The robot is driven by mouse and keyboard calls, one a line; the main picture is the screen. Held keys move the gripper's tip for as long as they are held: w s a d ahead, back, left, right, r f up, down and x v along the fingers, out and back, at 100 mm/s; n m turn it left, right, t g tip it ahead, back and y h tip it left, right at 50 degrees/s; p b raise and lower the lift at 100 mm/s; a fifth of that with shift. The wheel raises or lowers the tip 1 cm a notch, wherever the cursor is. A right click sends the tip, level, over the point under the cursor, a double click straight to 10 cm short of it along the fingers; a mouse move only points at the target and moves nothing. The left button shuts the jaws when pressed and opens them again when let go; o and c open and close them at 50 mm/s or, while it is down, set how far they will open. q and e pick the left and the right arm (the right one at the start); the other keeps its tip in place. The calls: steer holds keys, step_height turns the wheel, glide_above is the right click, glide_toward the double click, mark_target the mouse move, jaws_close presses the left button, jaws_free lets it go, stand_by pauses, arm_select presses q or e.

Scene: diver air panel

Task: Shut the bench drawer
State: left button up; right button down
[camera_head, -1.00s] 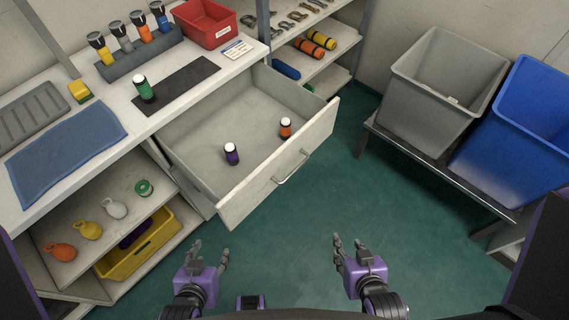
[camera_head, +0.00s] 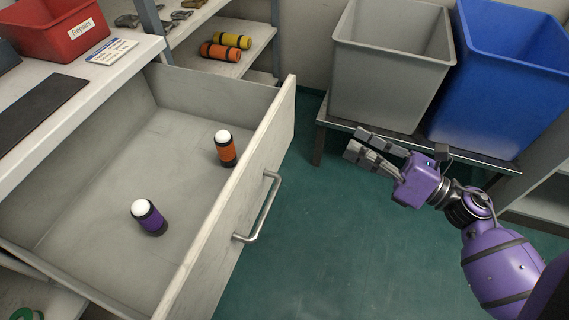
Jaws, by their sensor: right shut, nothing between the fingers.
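The bench drawer (camera_head: 222,240) is pulled far out from under the workbench, its front facing right and a metal bar handle (camera_head: 262,208) on it. Inside the drawer stand a purple bottle with a white cap (camera_head: 149,217) and an orange bottle with a white cap (camera_head: 225,149). My right gripper (camera_head: 361,148) is shut and empty. It is to the right of the drawer front and handle, clear of both, with its fingers toward the drawer side. My left gripper is out of view.
A grey bin (camera_head: 388,70) and a blue bin (camera_head: 495,85) stand on a low bench (camera_head: 330,124) behind my right gripper. A red box (camera_head: 62,32) sits on the worktop (camera_head: 110,75). Green floor (camera_head: 340,240) is clear before the drawer front.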

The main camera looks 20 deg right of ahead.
steer(key=s+a+f+n+g+y, duration=0.25)
steer(key=s+n+g, duration=0.2)
steer(key=n, duration=0.35)
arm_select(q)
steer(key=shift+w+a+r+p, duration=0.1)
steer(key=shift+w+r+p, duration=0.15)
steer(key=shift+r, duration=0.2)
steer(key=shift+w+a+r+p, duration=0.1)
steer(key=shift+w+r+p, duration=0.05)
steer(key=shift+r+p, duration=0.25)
arm_select(e)
glide_toward(274, 152)
steer(key=shift+t+h, duration=0.25)
steer(key=x, duration=0.7)
steer(key=shift+s, duration=0.1)
steer(key=shift+w+a, duration=0.25)
steer(key=shift+a, duration=0.15)
steer(key=b+x, duration=0.2)
steer(key=x, duration=2.8)
steer(key=shift+w+a+f, duration=0.1)
steer(key=shift+a, duration=0.1)
steer(key=shift+b+x, duration=0.45)
steer(key=shift+x, duration=0.6)
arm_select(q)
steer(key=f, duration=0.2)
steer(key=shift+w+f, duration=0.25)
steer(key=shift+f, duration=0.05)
